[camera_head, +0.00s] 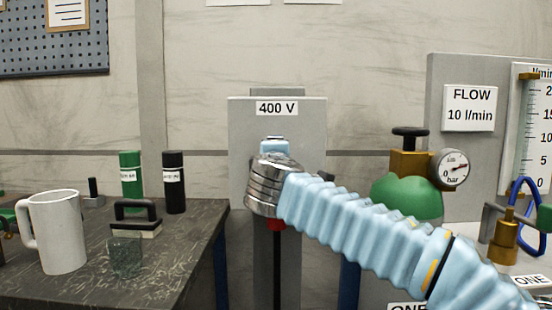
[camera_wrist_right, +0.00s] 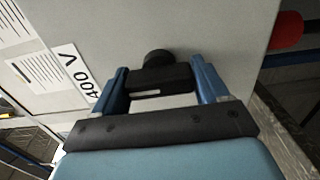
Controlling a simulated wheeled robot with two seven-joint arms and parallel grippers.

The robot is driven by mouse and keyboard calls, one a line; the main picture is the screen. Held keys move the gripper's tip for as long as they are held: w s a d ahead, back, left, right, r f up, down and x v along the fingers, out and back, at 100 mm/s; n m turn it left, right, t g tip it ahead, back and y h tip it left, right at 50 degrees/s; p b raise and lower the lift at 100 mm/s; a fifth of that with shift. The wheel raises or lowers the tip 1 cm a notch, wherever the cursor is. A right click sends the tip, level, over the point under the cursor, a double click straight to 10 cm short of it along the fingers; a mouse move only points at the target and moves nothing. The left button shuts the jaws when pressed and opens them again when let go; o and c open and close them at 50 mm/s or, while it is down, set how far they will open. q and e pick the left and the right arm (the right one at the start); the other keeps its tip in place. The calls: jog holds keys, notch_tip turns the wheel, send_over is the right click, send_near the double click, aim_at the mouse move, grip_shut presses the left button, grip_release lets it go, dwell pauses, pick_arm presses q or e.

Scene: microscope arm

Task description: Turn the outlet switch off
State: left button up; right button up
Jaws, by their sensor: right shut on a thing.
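The outlet is a grey box with a "400 V" label (camera_head: 314,125) on the back wall, in the middle of the head view. In the right wrist view, a black switch (camera_wrist_right: 160,76) with a rounded knob stands out from the grey face of the box (camera_wrist_right: 215,25). My right gripper (camera_wrist_right: 161,84) is at the switch, with one blue finger on each side, shut on it. In the head view my right arm and wrist hide the switch and most of the gripper. My left gripper is in neither view.
A red connector (camera_head: 276,225) with a black cable hangs below the box. The dark bench at left holds a white mug (camera_head: 58,235), a glass (camera_head: 125,258), and green (camera_head: 131,180) and black (camera_head: 174,185) bottles. A green gas cylinder (camera_head: 408,199) with a gauge stands at right.

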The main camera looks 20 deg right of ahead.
jog(key=shift+a+f, duration=0.1)
dwell(0.3)
jog(key=o, duration=1)
jog(key=b+v, duration=0.2)
jog(key=v, duration=1.1)
jog(key=shift+s+a, duration=0.1)
jog(key=shift+s, duration=0.3)
